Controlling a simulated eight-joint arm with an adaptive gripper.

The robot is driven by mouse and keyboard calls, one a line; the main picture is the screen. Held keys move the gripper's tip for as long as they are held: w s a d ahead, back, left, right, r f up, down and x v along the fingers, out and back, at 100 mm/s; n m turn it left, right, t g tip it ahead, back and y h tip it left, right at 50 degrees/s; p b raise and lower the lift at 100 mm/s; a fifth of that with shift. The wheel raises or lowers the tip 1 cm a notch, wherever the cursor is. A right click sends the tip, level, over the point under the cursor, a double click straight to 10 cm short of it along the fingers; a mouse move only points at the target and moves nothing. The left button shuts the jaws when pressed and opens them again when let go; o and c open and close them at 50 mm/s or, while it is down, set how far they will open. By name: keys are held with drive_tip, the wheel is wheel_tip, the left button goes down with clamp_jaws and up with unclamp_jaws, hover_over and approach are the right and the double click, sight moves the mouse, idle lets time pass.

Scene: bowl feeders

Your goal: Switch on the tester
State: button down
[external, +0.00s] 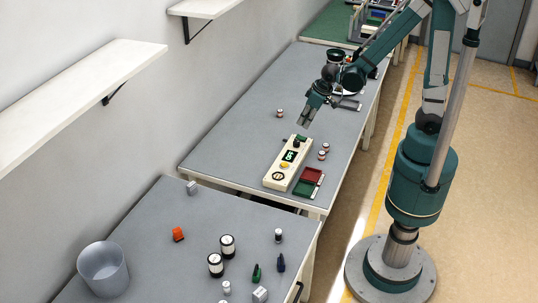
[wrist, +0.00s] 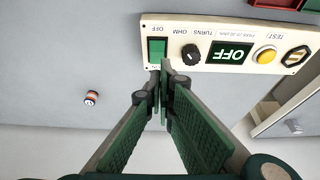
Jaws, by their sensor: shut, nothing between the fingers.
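The tester is a long cream box (external: 293,169) on the far grey table. In the wrist view its panel (wrist: 225,22) appears upside down, with a green rocker switch (wrist: 157,48) marked OFF and ON, a black knob (wrist: 190,54), a display (wrist: 229,54) reading OFF and a yellow TEST button (wrist: 264,55). My gripper (external: 301,124) is over the tester's far end. In the wrist view my gripper (wrist: 163,72) is shut and empty, its tips at the ON edge of the switch. The fingers hide part of that edge; I cannot tell whether they touch it.
A red tray (external: 312,175) and a green tray (external: 304,188) lie right of the tester. Small spools stand nearby, one (external: 279,113) on the clear table to the left. The near table holds a clear bin (external: 102,270), an orange part (external: 178,234) and several small items.

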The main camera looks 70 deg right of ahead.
sight(297, 136)
drive_tip(key=shift+b+x, duration=0.7)
drive_tip(key=shift+x, duration=2.55)
drive_tip(key=shift+w+f, duration=0.1)
